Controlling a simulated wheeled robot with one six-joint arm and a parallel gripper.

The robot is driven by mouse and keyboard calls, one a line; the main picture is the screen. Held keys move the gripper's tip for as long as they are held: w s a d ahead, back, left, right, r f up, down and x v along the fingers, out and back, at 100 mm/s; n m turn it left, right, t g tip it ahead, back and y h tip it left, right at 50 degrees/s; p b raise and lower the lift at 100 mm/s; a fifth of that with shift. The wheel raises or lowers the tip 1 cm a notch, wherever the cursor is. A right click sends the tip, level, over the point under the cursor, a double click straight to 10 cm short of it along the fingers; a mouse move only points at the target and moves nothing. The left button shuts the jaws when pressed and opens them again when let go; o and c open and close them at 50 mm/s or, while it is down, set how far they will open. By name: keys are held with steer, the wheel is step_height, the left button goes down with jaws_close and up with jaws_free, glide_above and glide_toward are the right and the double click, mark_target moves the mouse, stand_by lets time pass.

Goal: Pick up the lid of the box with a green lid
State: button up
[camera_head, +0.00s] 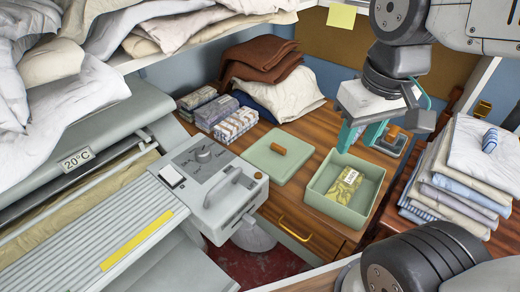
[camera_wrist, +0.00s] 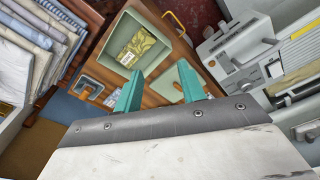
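The green lid (camera_head: 290,165), with a brown wooden knob (camera_head: 279,148), lies flat on the wooden surface left of its box. The light green box (camera_head: 330,206) stands open, with a yellow-green packet (camera_head: 345,186) inside. My gripper (camera_head: 360,138) is above and behind the box, right of the lid; its teal fingers are apart with nothing between them. In the wrist view, my fingers (camera_wrist: 160,75) are spread; the lid (camera_wrist: 163,88) is partly hidden by the right finger, and the box (camera_wrist: 128,22) is beyond them.
A grey ironer (camera_head: 200,190) stands left of the lid. Wrapped packs (camera_head: 222,118) and folded cloths (camera_head: 280,88) lie behind the lid. A small grey item with an orange-brown knob (camera_head: 398,135) is right of my gripper. Folded linen (camera_head: 455,175) is stacked at the right.

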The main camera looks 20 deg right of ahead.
steer(key=w+a+f+n, duration=0.1)
steer(key=w+f+n, duration=0.25)
steer(key=w, duration=0.85)
steer(key=n+g, duration=0.1)
steer(key=n, duration=0.2)
glide_toward(279, 146)
steer(key=shift+s+f+m, duration=0.25)
steer(key=shift+s+f, duration=0.05)
steer(key=f, duration=0.7)
steer(key=shift+w+f, duration=0.1)
steer(key=shift+w, duration=0.25)
steer(key=shift+f, duration=0.6)
jaws_close()
